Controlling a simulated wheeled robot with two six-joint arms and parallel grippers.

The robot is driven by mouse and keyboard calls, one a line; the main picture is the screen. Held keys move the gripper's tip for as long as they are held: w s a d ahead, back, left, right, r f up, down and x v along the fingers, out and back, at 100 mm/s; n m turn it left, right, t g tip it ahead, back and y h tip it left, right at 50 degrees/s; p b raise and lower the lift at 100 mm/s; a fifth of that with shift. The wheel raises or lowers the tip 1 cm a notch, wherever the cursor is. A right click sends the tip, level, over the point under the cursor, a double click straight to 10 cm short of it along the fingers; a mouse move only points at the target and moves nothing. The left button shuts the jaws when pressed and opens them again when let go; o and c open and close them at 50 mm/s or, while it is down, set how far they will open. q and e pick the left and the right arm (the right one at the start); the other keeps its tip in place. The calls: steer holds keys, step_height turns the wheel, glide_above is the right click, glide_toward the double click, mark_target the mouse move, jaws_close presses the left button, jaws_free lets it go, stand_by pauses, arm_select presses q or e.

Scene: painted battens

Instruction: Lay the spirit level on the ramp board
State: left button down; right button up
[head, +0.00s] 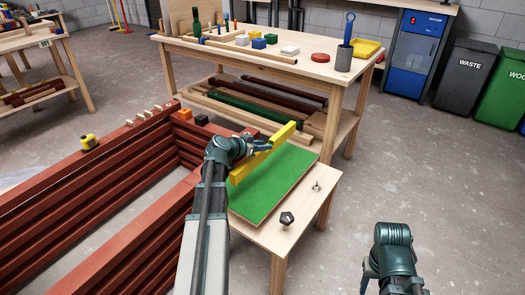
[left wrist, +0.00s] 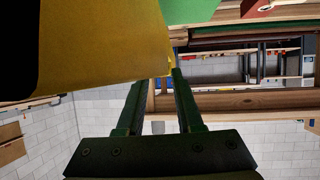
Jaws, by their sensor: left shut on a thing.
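The yellow spirit level (head: 283,135) is a long bar held by my left gripper (head: 262,146). It lies slantwise over the left edge of the green ramp board (head: 276,182), and I cannot tell whether it touches. The board lies on a low wooden bench. In the left wrist view the level (left wrist: 105,45) is large and close, at the fingertips of my left gripper (left wrist: 155,78). My right gripper (head: 369,272) shows only in part at the lower right, beside its wrist, and its fingers are hard to make out.
Red-brown stacked battens (head: 100,170) stand left of the bench. A workbench (head: 290,62) with blocks and tools stands behind.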

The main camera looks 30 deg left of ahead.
arm_select(q)
steer(key=shift+s+r, duration=0.15)
steer(key=b, duration=0.7)
glide_above(262, 175)
step_height(262, 175, down, 8)
steer(key=shift+r, duration=0.25)
steer(key=shift+f+b, duration=0.5)
steer(key=shift+b, duration=0.1)
steer(key=shift+c, duration=2.4)
jaws_free()
steer(key=shift+s, duration=0.15)
steer(key=p+v, duration=0.6)
steer(key=v, duration=0.7)
steer(key=shift+s+r, duration=0.2)
steer(key=shift+s, duration=0.05)
